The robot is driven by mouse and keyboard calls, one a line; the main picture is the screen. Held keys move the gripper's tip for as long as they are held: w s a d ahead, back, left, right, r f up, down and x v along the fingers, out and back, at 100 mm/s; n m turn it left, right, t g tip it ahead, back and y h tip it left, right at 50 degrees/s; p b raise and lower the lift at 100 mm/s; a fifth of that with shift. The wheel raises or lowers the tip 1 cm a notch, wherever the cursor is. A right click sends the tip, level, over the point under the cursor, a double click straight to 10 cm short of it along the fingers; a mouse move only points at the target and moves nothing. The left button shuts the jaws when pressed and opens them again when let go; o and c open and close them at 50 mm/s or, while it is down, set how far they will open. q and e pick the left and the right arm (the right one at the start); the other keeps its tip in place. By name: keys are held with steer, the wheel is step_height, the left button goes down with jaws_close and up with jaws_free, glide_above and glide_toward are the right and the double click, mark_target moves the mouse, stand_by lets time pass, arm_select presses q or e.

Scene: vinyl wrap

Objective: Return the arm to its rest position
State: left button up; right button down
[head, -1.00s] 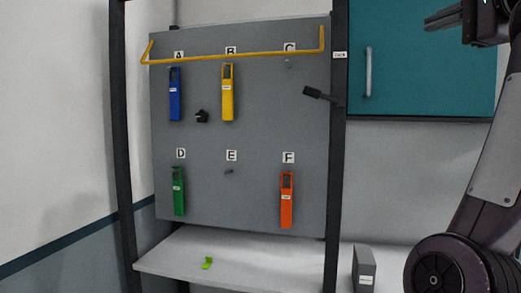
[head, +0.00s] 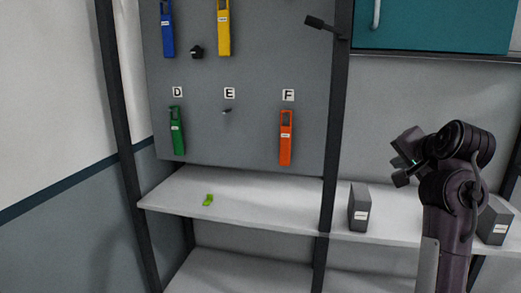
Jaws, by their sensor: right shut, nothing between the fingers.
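My right arm (head: 452,190) stands at the right of the head view, its forearm upright and folded. My right gripper (head: 402,165) is at the top left of that arm, in front of the right shelf, shut and empty. It is apart from the board and from the boxes. My left gripper is not in view.
A grey board (head: 255,130) carries blue (head: 167,30), yellow (head: 224,28), green (head: 177,132) and orange (head: 286,138) tools. A small green piece (head: 208,200) lies on the white shelf (head: 265,205). Grey boxes (head: 359,207) (head: 494,222) stand on the right. A teal cabinet (head: 440,25) hangs above.

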steer(key=s+a+f+n+g, duration=0.15)
steer(key=s+f, duration=0.25)
steer(key=f, duration=0.4)
steer(key=s+a+f+n+g, duration=0.1)
steer(key=s+a+f+n, duration=0.15)
steer(key=f, duration=0.65)
steer(key=s+a+f+n+g, duration=0.1)
steer(key=s+f+n+g, duration=0.1)
steer(key=s+f, duration=0.45)
steer(key=s+a+f+n+g, duration=0.2)
steer(key=s+a+f+n, duration=0.1)
steer(key=s+f, duration=0.55)
steer(key=s+a+f+n+g, duration=0.2)
steer(key=s+a+f+n, duration=0.3)
steer(key=s, duration=0.7)
step_height(320, 180, down, 30)
steer(key=s+d+m+g, duration=0.1)
steer(key=s+d+f, duration=0.2)
steer(key=s+f, duration=0.7)
steer(key=s, duration=0.1)
steer(key=s+d+f+g, duration=0.1)
steer(key=s+f, duration=0.9)
steer(key=shift+s+d+f, duration=0.15)
steer(key=shift+d+f, duration=0.15)
steer(key=shift+d, duration=0.05)
steer(key=shift+g, duration=0.25)
